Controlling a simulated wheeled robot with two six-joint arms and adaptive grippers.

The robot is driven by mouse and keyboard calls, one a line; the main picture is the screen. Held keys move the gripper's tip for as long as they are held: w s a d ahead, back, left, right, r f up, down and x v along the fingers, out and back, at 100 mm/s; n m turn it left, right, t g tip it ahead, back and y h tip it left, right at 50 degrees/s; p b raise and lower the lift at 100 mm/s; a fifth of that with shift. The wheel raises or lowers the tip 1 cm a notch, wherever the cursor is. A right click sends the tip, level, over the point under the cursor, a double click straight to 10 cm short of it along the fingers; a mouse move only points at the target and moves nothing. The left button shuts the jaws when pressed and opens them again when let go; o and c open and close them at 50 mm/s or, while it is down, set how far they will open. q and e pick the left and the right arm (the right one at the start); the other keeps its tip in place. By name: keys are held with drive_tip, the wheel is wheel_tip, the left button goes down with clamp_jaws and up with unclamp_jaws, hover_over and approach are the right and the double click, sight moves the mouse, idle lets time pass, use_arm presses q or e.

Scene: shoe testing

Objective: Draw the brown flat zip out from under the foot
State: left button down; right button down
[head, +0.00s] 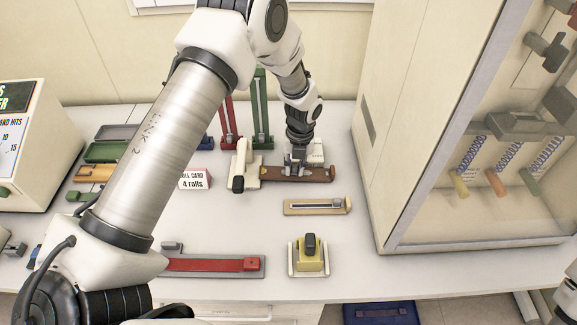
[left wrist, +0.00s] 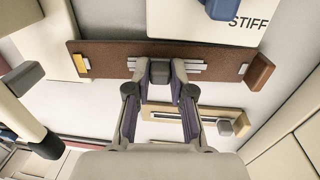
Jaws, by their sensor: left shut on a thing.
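The brown flat zip (head: 318,174) is a long brown bar lying on the table; it also shows in the left wrist view (left wrist: 115,62). It has a raised brown block at its right end, pale metal strips and a yellow tab near its left end. My left gripper (head: 298,170) points down at its middle. In the left wrist view the fingers (left wrist: 160,88) are closed around a grey block on the bar. A cream fixture with a dark-tipped lever (head: 243,168), possibly the foot, stands at the bar's left end. I cannot tell whether the end lies under it.
A tan zip (head: 318,206) lies just in front, with a yellow device (head: 309,256) nearer. A red zip (head: 212,265) lies front left. A white card marked STIFF (left wrist: 250,22) is behind the bar. A large glass-fronted cabinet (head: 400,130) bounds the right.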

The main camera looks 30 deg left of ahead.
use_arm(q)
drive_tip(key=shift+w+d, duration=0.25)
drive_tip(key=shift+d, duration=0.15)
drive_tip(key=shift+r, duration=0.1)
drive_tip(key=shift+r+p, duration=2.4)
drive_tip(key=shift+r, duration=0.55)
